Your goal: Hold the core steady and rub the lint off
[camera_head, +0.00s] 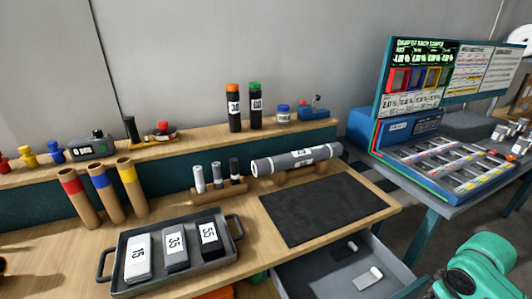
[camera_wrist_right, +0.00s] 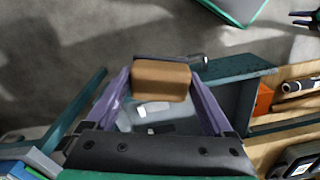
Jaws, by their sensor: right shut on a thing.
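The core is a dark grey roll (camera_head: 297,158) with white labels. It lies level on a wooden cradle (camera_head: 300,176) at the back of the bench, behind a dark mat (camera_head: 325,207). In the right wrist view my right gripper (camera_wrist_right: 161,76) is shut on a brown block (camera_wrist_right: 161,80), held between its two purple fingers. The block is away from the roll, above the open drawer. I cannot make out lint on the roll at this size. My left gripper is in neither view.
A tray (camera_head: 118,243) holds blocks marked 15, 35 and 55. The open drawer (camera_head: 318,278) sticks out at the front, with small pieces inside. Small cylinders (camera_head: 216,176) stand left of the roll. Bottles (camera_head: 234,110) stand on the shelf behind. The mat is clear.

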